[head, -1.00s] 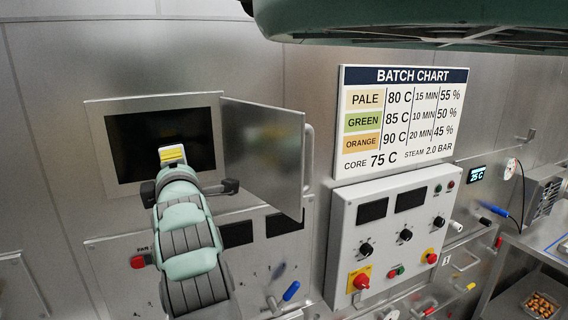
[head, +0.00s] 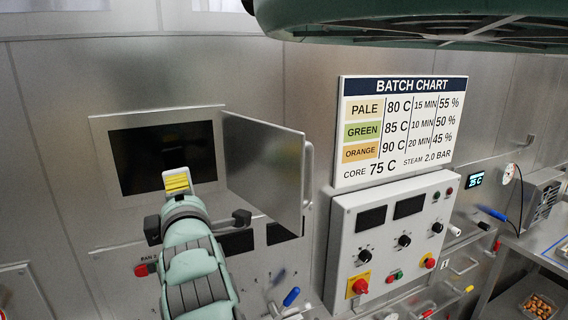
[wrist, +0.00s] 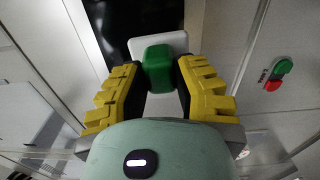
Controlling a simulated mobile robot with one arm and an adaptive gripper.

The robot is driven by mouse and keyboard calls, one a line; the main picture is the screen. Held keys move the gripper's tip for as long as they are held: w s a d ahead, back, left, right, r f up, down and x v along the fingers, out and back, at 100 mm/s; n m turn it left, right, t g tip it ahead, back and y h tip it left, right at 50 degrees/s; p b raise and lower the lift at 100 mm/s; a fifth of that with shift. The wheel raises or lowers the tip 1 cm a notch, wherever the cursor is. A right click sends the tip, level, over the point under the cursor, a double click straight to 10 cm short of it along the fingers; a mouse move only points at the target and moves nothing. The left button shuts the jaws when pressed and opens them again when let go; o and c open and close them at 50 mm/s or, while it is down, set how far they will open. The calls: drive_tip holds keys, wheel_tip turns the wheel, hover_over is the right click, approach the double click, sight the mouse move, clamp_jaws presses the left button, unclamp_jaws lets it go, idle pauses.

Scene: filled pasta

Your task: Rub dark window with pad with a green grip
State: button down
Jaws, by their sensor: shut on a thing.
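The dark window (head: 140,155) sits in a pale frame on the metal wall, with its hinged metal cover (head: 258,165) swung open to the right. My gripper (wrist: 158,82) is shut on the green grip of the pad (wrist: 158,66) in the wrist view. The pad's white plate (wrist: 140,46) shows beyond the grip, and the dark window (wrist: 112,25) lies behind it. In the head view my gripper (head: 177,183) is in front of the window's lower right part. I cannot tell whether the pad touches the glass.
The open cover stands close to the right of my gripper. A control box (head: 390,240) with knobs and a batch chart (head: 398,128) are further right. A red button (head: 141,270) is low on the wall left of my arm.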

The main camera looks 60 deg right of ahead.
drive_tip(key=shift+s+r, duration=0.1)
drive_tip(key=p+v, duration=0.2)
drive_tip(key=p, duration=0.1)
drive_tip(key=shift+s+a+p, duration=0.2)
drive_tip(key=shift+s+p, duration=0.1)
drive_tip(key=shift+s, duration=0.05)
drive_tip(key=shift+w, duration=0.1)
idle(0.7)
drive_tip(key=shift+w+a+r+n+t+y+p, duration=0.25)
drive_tip(key=shift+w+a+r, duration=0.1)
drive_tip(key=shift+w+a, duration=0.25)
drive_tip(key=shift+w+a+r+n+t+y+p, duration=0.15)
drive_tip(key=shift+w+a+r+y+p, duration=0.2)
drive_tip(key=shift+w, duration=0.4)
drive_tip(key=shift+w+a, duration=0.1)
drive_tip(key=shift+a, duration=0.05)
drive_tip(key=w+a+n+y+p, duration=0.1)
drive_tip(key=w+a, duration=0.3)
drive_tip(key=shift+w+a+r+t, duration=0.2)
drive_tip(key=shift+a+r+t, duration=0.1)
drive_tip(key=shift+w+a+y+p, duration=0.25)
drive_tip(key=shift+a+y+p, duration=0.05)
drive_tip(key=shift+a, duration=0.15)
